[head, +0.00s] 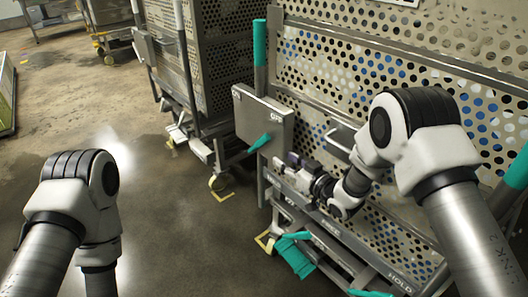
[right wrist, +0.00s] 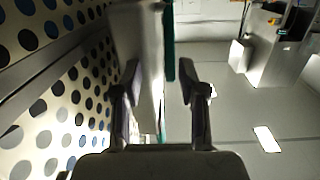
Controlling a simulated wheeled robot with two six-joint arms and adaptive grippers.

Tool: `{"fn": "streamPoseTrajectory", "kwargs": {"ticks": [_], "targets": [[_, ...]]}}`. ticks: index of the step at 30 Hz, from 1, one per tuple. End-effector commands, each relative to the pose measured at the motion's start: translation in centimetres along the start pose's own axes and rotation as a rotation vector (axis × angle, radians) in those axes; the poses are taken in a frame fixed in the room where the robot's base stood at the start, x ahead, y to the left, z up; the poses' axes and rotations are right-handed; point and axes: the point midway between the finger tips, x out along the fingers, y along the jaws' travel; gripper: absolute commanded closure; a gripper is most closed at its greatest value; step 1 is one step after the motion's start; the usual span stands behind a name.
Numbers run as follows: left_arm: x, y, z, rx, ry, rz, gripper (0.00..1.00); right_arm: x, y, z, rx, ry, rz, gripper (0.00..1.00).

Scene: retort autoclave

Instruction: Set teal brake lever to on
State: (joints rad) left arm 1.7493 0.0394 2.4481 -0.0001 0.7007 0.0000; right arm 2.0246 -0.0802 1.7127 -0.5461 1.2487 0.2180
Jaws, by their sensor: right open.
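A short teal lever (head: 260,142) sticks out, tilted, at the lower edge of a grey box (head: 247,112) on the near perforated cart. My right gripper (head: 284,164) is just below and right of this lever, in front of the cart. In the right wrist view its two fingers (right wrist: 158,75) are apart. A narrow teal strip (right wrist: 169,40) and a pale upright plate (right wrist: 150,55) show ahead, between the finger lines. I cannot tell whether anything touches. My left gripper is out of view.
The near cart's perforated wall (head: 330,65) stands close behind my right arm. A teal upright handle (head: 260,50) rises above the box, and a teal pedal (head: 293,256) sits low. A second cart (head: 215,60) stands left. Open floor (head: 150,180) lies left of the carts.

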Motion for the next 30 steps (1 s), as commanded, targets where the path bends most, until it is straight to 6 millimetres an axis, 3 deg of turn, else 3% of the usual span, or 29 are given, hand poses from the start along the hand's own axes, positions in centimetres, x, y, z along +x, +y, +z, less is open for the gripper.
{"fn": "streamPoseTrajectory", "kwargs": {"ticks": [1,4,15,24,25,28,30], "targets": [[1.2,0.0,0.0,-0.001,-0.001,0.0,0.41,0.9,-0.3,-0.6,-0.019,0.044,-0.027,0.58],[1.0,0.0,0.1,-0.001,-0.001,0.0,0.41,2.0,-0.6,-2.1,-0.034,0.077,-0.049,0.58],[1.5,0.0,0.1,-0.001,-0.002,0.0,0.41,8.2,-0.8,-2.5,-0.031,0.074,-0.046,0.58],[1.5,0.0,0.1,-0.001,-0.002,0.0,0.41,9.0,-0.9,-2.6,-0.029,0.071,-0.044,0.58],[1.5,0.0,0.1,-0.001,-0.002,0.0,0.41,9.0,-0.9,-2.6,-0.029,0.071,-0.044,0.62],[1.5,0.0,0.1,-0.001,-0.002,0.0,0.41,9.0,-0.8,-2.6,-0.029,0.07,-0.044,0.97],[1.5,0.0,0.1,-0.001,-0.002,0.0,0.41,9.0,-0.8,-2.6,-0.029,0.07,-0.044,1.0]]}}
